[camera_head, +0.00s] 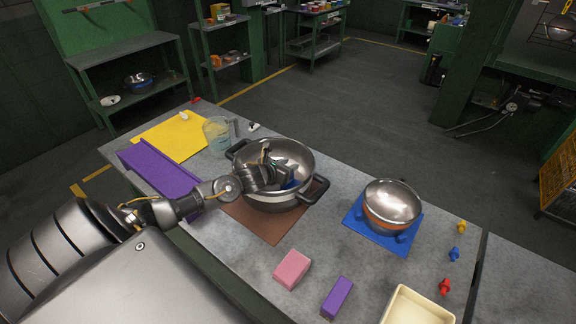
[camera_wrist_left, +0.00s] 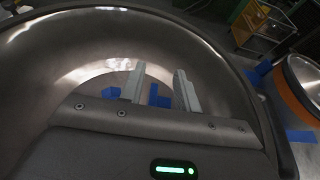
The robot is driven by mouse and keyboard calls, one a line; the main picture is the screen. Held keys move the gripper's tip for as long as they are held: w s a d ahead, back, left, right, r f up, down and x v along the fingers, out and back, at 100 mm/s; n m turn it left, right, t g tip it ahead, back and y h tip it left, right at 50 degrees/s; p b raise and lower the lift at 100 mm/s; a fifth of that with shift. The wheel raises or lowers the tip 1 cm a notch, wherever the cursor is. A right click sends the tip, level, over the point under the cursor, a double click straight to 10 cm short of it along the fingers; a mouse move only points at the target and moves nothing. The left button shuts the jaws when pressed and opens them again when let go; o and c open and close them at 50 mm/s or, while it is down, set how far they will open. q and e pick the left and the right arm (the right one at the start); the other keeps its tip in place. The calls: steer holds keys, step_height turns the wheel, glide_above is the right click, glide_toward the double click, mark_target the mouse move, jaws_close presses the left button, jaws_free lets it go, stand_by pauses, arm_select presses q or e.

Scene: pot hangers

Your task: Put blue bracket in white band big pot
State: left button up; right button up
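The big pot (camera_head: 302,155) is a steel bowl with black handles, standing on a brown mat. My left gripper (camera_head: 288,172) reaches down inside this pot. In the left wrist view the two fingers (camera_wrist_left: 159,72) are apart, with the pot's inner wall around them. The blue bracket (camera_wrist_left: 158,97) shows as blue patches between the fingers and left of the left finger, low in the pot and partly hidden by that finger. A little blue also shows in the pot in the head view (camera_head: 291,184). My right gripper is not in view.
A second, smaller pot (camera_head: 392,203) with an orange band stands on a blue mat (camera_head: 358,227) to the right. Pink (camera_head: 292,268) and purple (camera_head: 337,297) blocks and a cream tray (camera_head: 418,309) lie in front.

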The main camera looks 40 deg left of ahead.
arm_select(q)
steer(key=shift+r+p, duration=0.65)
steer(key=b+v, duration=0.2)
steer(key=v, duration=1)
steer(key=shift+b, duration=0.3)
